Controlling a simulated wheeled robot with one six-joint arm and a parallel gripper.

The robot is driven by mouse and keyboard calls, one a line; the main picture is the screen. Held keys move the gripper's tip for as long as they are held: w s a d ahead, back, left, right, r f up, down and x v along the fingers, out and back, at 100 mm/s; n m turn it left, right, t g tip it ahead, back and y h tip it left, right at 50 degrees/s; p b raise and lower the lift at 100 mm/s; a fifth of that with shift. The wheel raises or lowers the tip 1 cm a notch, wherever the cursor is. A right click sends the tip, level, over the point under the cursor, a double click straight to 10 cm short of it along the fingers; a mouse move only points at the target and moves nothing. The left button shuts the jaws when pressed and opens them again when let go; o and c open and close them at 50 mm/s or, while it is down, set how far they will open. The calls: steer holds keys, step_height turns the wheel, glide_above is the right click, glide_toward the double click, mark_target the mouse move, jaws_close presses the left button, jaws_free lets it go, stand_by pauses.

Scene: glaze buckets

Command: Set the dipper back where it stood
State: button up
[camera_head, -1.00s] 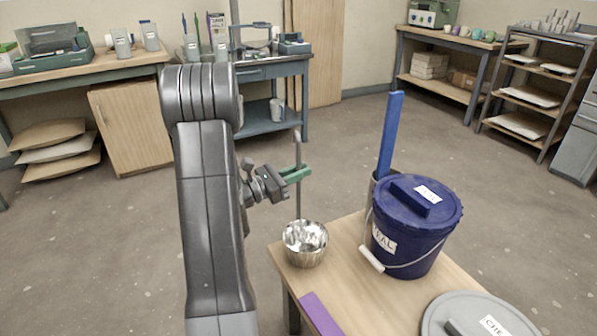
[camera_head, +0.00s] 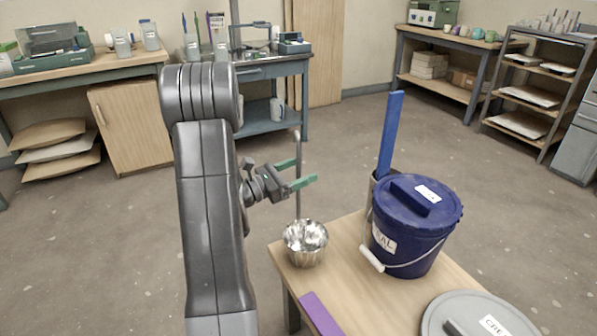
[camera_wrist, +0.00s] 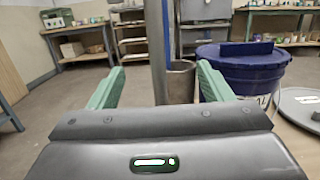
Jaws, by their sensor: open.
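The dipper is a shiny metal cup (camera_head: 305,246) with a long upright grey handle (camera_head: 298,205). In the head view its cup rests at the left corner of the wooden table (camera_head: 345,285). My gripper (camera_head: 304,171) has green fingers, spread open at the upper part of the handle. In the wrist view the handle (camera_wrist: 156,45) rises between the two open fingers of my gripper (camera_wrist: 160,70), apart from both. The cup is hidden there.
A blue lidded bucket (camera_head: 412,240) stands right of the dipper, with a metal canister (camera_wrist: 181,82) holding a blue stick (camera_head: 391,135) behind it. A grey lid (camera_head: 470,318) and a purple strip (camera_head: 320,315) lie at the table's front. Open floor lies behind.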

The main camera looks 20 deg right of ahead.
stand_by(0.6)
steer(key=shift+a+r+p, duration=0.15)
steer(key=shift+a+p, duration=0.1)
steer(key=shift+p, duration=0.75)
steer(key=shift+s+a+f, duration=0.15)
steer(key=shift+f, duration=0.1)
steer(key=shift+s+a+f+b, duration=0.1)
steer(key=shift+s+a+b, duration=0.15)
steer(key=shift+a, duration=0.2)
steer(key=s+a+f+b, duration=0.1)
steer(key=s+a, duration=0.2)
steer(key=a, duration=0.3)
steer(key=s+a+b, duration=0.1)
steer(key=s+a, duration=0.2)
steer(key=a, duration=0.3)
steer(key=shift+s+a+f, duration=0.15)
steer(key=shift+a+f, duration=0.2)
steer(key=shift+f, duration=0.05)
steer(key=shift+d, duration=0.1)
steer(key=w+d+r, duration=0.1)
steer(key=w+d, duration=0.2)
steer(key=d, duration=0.3)
steer(key=shift+w+d, duration=0.15)
steer(key=shift+d, duration=0.1)
